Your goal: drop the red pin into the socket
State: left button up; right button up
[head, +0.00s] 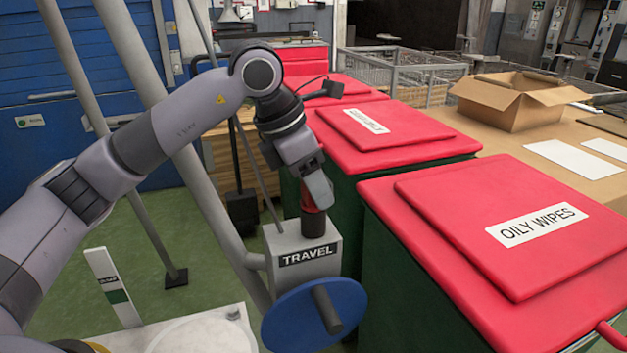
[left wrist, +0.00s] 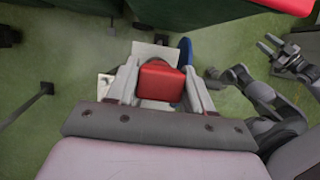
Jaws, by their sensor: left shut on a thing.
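My left gripper (head: 318,196) points down over the grey TRAVEL box (head: 285,276) and is shut on the red pin (head: 312,222). A dark cylindrical part shows under the red part, right at the box's top. I cannot tell whether it is the pin's lower end or the socket's collar. The socket opening is hidden. In the left wrist view the pin's red head (left wrist: 162,80) sits between both fingers, with the grey box (left wrist: 152,50) behind it.
A blue handwheel (head: 314,316) is on the box's front. Red-lidded bins (head: 470,225) stand close on the right. A slanted grey post (head: 200,190) stands left of the box. An open carton (head: 520,100) sits on a bench at the back right.

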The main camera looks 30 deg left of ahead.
pick_arm(q)
jog(key=shift+f, duration=0.2)
jog(key=o, duration=1.2)
jog(key=shift+o, duration=0.2)
jog(key=shift+r, duration=0.1)
jog(key=v, duration=0.7)
